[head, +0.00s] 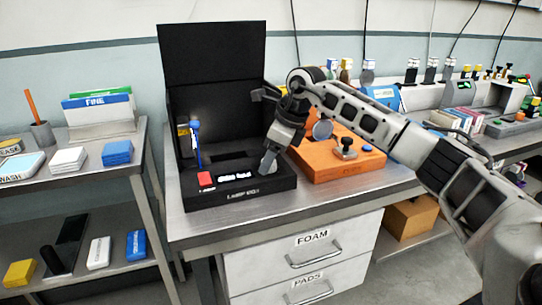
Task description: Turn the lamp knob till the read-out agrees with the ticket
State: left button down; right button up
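A black lamp box (240,196) with a tall upright black back panel (212,55) stands on the metal bench. A bright white read-out (236,176) is on its top face, too small and glaring to read. A red block or button (205,179) sits left of the read-out. A blue-topped post (196,140) with a small glow stands at the left. My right gripper (268,163) points down at the right part of the box top, close beside the read-out. No lamp knob shows; the gripper may hide it. I cannot pick out the ticket. My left gripper is out of view.
An orange unit (342,161) with a round disc and black knob stands right of the box, under my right arm. A side shelf (75,161) at the left holds sponges and boxes. The bench's front strip (215,224) is clear, with drawers (312,242) below.

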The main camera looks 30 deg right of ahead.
jog(key=v, duration=1.6)
dwell(0.3)
